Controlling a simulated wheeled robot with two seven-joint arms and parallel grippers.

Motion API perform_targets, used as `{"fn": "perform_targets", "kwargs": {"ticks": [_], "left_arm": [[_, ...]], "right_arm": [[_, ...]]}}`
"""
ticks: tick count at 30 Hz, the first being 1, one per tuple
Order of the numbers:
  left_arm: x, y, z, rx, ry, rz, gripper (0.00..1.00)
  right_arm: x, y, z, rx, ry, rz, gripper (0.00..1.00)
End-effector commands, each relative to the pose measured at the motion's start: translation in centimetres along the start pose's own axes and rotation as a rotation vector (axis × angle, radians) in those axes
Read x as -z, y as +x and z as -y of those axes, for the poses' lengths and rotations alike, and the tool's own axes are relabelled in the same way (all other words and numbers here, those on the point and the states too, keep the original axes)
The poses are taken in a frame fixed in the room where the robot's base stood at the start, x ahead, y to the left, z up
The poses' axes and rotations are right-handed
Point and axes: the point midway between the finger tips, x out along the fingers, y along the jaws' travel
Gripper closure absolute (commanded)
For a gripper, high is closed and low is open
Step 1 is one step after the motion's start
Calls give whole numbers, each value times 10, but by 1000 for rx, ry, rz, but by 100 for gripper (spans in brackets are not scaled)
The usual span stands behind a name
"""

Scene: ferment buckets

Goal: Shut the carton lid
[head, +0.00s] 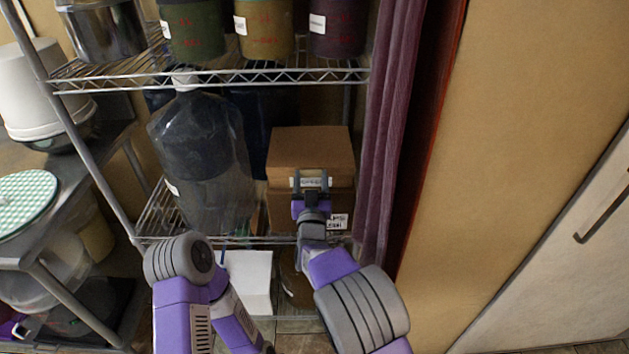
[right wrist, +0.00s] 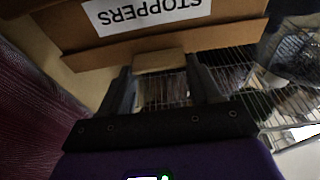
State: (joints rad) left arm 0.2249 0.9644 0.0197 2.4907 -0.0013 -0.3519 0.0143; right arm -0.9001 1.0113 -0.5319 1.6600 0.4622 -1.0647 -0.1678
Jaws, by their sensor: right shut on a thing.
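The brown carton (head: 310,143) stands on the middle shelf of the wire rack, right of the large bottle. Its lid appears to lie over the top, but I cannot tell whether it sits fully down. In the right wrist view the carton (right wrist: 210,37) shows a white label reading STOPPERS, upside down, with a tan tab (right wrist: 158,62) below its edge. My right gripper (head: 312,180) is at the carton's front, shut on the tab, which also shows between the fingers in the right wrist view (right wrist: 160,85). My left arm is at the lower left; its gripper is out of view.
A large dark bottle (head: 203,165) stands close left of the carton. Several labelled tubs, one of them green (head: 193,28), stand on the shelf above. A purple curtain (head: 390,120) hangs close on the right. A white sheet (head: 248,278) lies below the shelf.

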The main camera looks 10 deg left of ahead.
Motion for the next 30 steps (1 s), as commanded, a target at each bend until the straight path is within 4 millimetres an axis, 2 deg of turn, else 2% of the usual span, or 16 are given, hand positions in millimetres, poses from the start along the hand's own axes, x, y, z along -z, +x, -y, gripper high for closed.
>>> {"fn": "perform_targets", "kwargs": {"ticks": [1, 4, 16, 17, 18, 22, 30], "left_arm": [[0, 10, 4, 0, 0, 0, 11], [1, 15, 6, 0, 0, 0, 11], [1, 17, 6, 0, 0, 0, 11], [1, 17, 6, 0, 0, 0, 11], [1, 17, 6, 0, 0, 0, 11], [1, 17, 6, 0, 0, 0, 11], [1, 16, 6, 0, 0, 0, 11]], "right_arm": [[-14, -3, 0, 1, -2, 11, 91], [-21, -5, 0, 0, -2, 14, 91], [-27, -6, 0, 0, -2, 24, 92], [-27, -6, 0, 0, -2, 24, 35], [-27, -6, 0, 0, -2, 24, 29], [-24, -5, 0, 0, -1, 16, 11], [-20, -5, 0, 0, -1, 9, 11]]}}
